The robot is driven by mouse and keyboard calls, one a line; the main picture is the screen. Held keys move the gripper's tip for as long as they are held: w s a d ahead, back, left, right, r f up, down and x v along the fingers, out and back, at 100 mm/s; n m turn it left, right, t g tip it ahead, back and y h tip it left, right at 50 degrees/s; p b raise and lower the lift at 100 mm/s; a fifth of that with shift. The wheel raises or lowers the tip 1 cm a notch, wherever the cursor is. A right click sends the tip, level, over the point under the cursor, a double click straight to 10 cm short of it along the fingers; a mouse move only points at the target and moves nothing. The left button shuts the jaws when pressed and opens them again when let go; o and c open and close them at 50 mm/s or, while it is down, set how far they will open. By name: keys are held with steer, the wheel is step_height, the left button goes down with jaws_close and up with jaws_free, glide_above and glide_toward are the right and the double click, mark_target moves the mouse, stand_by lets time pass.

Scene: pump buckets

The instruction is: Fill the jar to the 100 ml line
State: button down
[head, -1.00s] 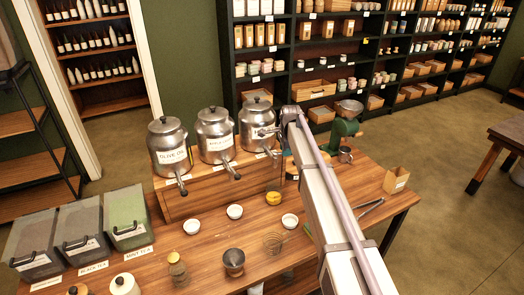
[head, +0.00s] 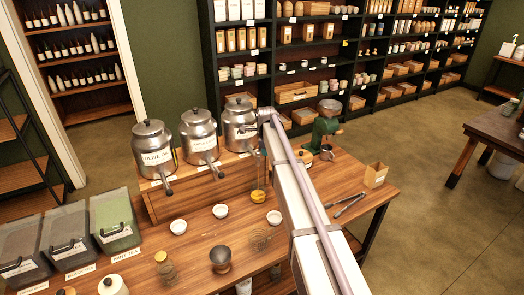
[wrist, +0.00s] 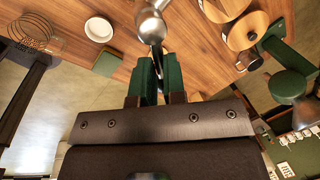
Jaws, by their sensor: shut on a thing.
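Three silver canisters stand in a row on a wooden riser, and the right-hand canister (head: 240,127) is partly behind the end of my arm. My gripper (wrist: 158,72) has its green fingers closed around the slim end of a silver tap (wrist: 151,28) on that canister. The head view mostly hides this grip. A small yellow round thing (head: 258,196) sits on the table below that canister, with a faint clear upright shape above it. I cannot tell whether this is the jar, and no 100 ml line or liquid level is readable.
A green grinder (head: 326,130) stands to the right, with tongs (head: 350,203) and a small box (head: 375,174) near the right edge.

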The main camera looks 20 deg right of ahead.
steer(key=shift+s+d, duration=0.25)
steer(key=shift+d, duration=0.1)
steer(key=c, duration=1.4)
jaws_free()
steer(key=shift+d, duration=0.1)
steer(key=shift+o, duration=1.1)
steer(key=shift+d, duration=0.35)
steer(key=shift+w+a, duration=0.1)
steer(key=shift+a, duration=0.2)
steer(key=shift+r, duration=0.15)
steer(key=p+v, duration=1)
steer(key=shift+r+p, duration=0.2)
steer(key=shift+p, duration=0.1)
